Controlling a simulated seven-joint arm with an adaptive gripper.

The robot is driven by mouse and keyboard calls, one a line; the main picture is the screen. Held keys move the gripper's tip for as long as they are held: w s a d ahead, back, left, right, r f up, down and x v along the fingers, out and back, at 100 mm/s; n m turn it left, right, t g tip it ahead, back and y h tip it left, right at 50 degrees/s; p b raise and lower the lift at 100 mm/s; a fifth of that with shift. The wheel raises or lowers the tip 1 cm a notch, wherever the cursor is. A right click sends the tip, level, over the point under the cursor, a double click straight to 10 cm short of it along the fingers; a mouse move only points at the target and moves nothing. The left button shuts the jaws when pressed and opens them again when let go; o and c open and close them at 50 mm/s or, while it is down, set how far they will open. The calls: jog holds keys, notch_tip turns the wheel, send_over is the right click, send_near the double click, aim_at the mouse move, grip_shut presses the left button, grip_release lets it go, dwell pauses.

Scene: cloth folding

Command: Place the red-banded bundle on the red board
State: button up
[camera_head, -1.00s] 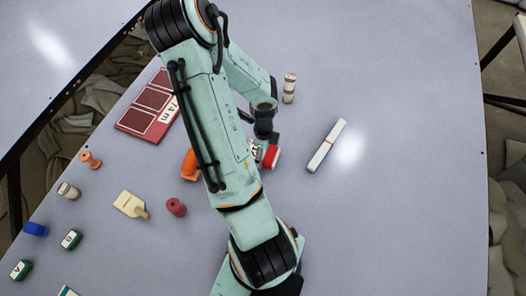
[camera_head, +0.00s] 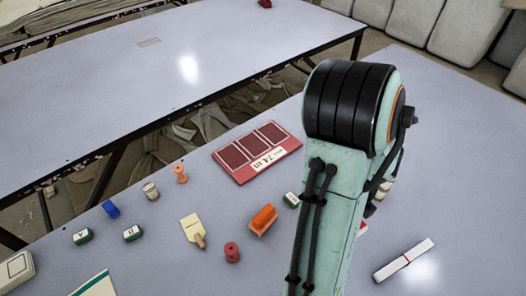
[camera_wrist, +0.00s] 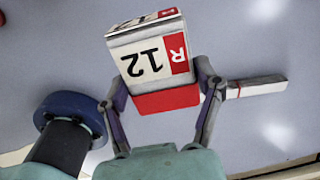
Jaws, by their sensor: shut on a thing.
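The red board (camera_head: 240,176) lies on the table left of my arm in the head view, with three dark red panels and a white "74 m" label. In the wrist view, my gripper (camera_wrist: 160,80) has a finger on each side of the red-banded bundle (camera_wrist: 148,60), a white block marked "R 12" with a red band and a red near end. The fingers are shut on it. In the head view my arm hides the gripper and nearly all of the bundle; a bit of red shows at the arm's right edge.
A white bar with a thin red stripe (camera_head: 403,260) lies right of my arm. An orange-topped block (camera_head: 263,219), a red spool (camera_head: 232,252), a cream paddle (camera_head: 192,229) and a small green-and-white block (camera_head: 291,200) lie near the board. Several small items lie farther left.

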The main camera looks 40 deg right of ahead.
jog(key=w+a+r+n, duration=0.15)
jog(key=w+a, duration=0.25)
jog(key=w, duration=0.8)
jog(key=w+a+r, duration=0.2)
jog(key=w+a, duration=0.2)
jog(key=w, duration=0.8)
send_over(250, 163)
jog(key=f, duration=0.8)
jog(key=shift+s+a+f, duration=0.2)
jog(key=shift+s+f, duration=0.15)
jog(key=shift+f, duration=0.05)
jog(key=shift+w+d+f, duration=0.15)
jog(key=shift+w+f, duration=0.1)
jog(key=shift+f, duration=0.05)
jog(key=shift+w+f, duration=0.1)
jog(key=shift+f, duration=1.5)
